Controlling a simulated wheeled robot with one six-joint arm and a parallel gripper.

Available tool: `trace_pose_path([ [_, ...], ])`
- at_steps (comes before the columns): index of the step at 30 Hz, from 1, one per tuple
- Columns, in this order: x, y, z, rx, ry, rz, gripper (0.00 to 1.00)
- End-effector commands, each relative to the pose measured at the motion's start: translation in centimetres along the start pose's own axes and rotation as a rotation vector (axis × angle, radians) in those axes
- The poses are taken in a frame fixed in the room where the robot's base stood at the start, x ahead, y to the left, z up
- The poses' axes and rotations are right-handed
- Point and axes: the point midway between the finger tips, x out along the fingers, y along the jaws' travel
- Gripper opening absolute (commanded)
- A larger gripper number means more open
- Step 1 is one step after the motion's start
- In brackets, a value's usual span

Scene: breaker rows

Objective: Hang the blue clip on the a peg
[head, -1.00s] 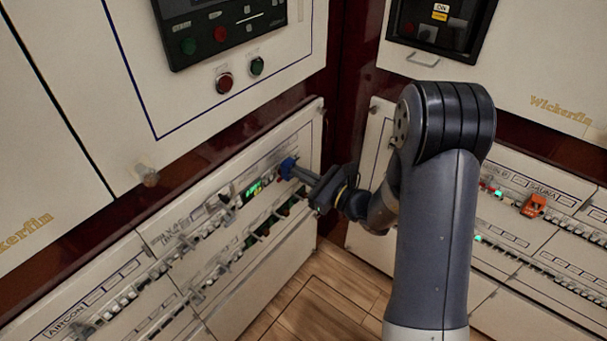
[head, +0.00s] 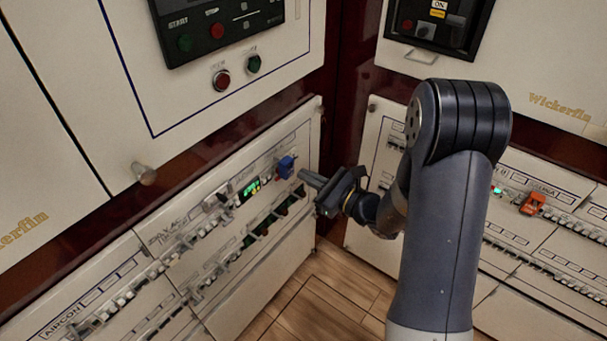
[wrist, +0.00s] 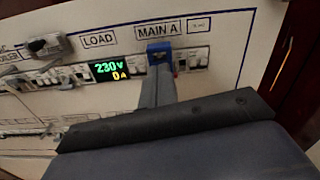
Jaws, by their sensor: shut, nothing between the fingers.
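The blue clip (head: 286,166) sits on the left lower panel in the head view, in the upper breaker row. In the wrist view the clip (wrist: 159,53) is just below the MAIN A label. My gripper (head: 303,175) is shut and empty, with its tips a little to the right of the clip and apart from it in the head view. In the wrist view the shut fingers (wrist: 160,72) point up at the clip and overlap its lower end. I cannot make out a peg marked A; what the clip rests on is hidden.
A green-lit display (head: 250,188) and a grey clip-like part (head: 216,202) are left of the blue clip. A pale knob (head: 146,173) sticks out above the left panel. An orange clip (head: 532,203) is on the right panel. The wooden floor (head: 325,290) is clear.

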Motion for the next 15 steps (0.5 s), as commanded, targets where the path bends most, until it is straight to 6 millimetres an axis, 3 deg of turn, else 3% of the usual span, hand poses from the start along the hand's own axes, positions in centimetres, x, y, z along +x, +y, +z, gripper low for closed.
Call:
trace_pose_path([
  [5,-1.6,-0.1,0.0,0.001,0.001,-0.004,0.00],
  [15,-7.5,-0.2,0.0,0.001,0.001,-0.006,0.00],
])
